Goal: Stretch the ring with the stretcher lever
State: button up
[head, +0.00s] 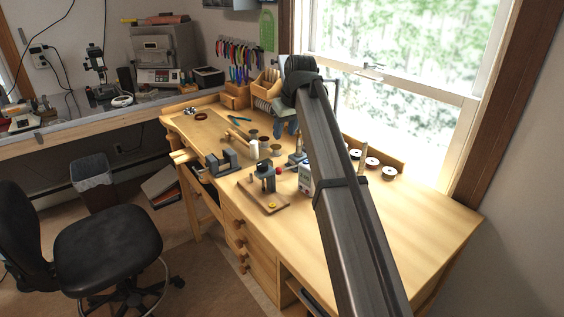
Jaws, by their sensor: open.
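A small dark grey bench tool (265,178), which looks like the stretcher, stands on a wooden base (263,197) near the front edge of the workbench. A red ball (278,170) shows at its right side and looks like the knob of the lever. A small yellow-gold spot (272,205) shows on the base; I cannot tell whether it is the ring. My gripper (284,129) is open above the back of the bench, behind the tool and apart from it. My arm hides part of the bench, and the fingertips are small and partly unclear.
A grey vise-like block (222,163) stands left of the tool. Spools (264,145) and a white-and-green device (305,180) stand close by. More spools (372,162) line the window side. The bench's right part (430,215) is clear. A black chair (105,248) stands at left.

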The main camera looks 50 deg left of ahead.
jog(key=shift+o, duration=0.5)
jog(key=shift+w+m, duration=0.15)
jog(key=shift+m, duration=0.35)
jog(key=m+h, duration=0.2)
jog(key=m, duration=1.4)
send_near(293, 167)
jog(key=shift+g, duration=0.3)
jog(key=s+f, duration=0.1)
jog(key=f, duration=0.1)
jog(key=s+a+f, duration=0.1)
jog(key=f, duration=0.2)
jog(key=s+a+f, duration=0.1)
jog(key=f, duration=0.2)
jog(key=shift+s, duration=0.25)
jog(key=shift+c, duration=0.2)
grip_shut()
